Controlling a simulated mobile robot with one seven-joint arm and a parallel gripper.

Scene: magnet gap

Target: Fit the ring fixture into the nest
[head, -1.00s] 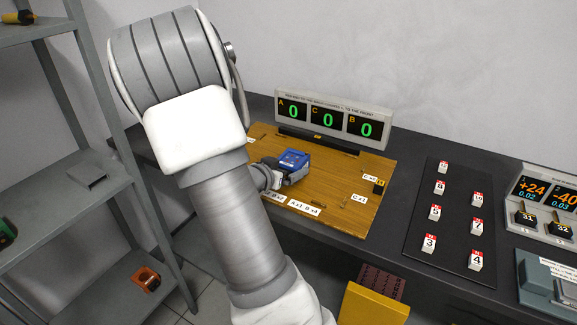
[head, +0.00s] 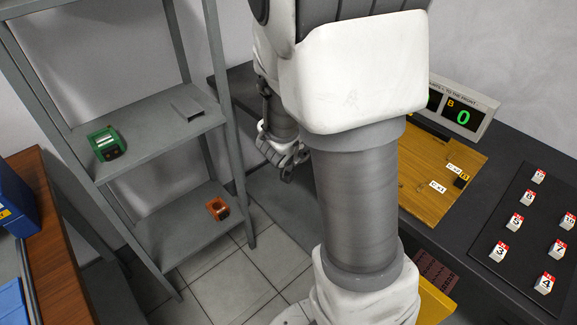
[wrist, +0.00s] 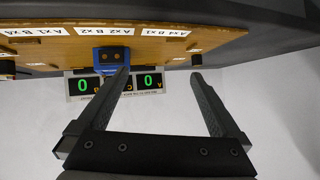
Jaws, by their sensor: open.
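I cannot tell for sure which piece is the ring fixture. An orange piece with an opening (head: 218,209) lies on the lower shelf, and a green piece with a dark front (head: 106,143) stands on the upper shelf. A blue block (wrist: 112,56) is on the wooden board (wrist: 190,38), seen upside down in the wrist view; my arm hides it in the head view. My gripper (wrist: 159,76) is open, with nothing between its fingers. In the head view its end (head: 288,163) hangs left of the board, partly hidden. I cannot make out the nest.
The grey shelf rack (head: 150,137) stands at left, with a small grey bracket (head: 187,107) on it. A dark mat (head: 515,205) holds several numbered blocks at right. A display panel (head: 468,112) stands behind the board. A wooden surface (head: 50,215) is at far left.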

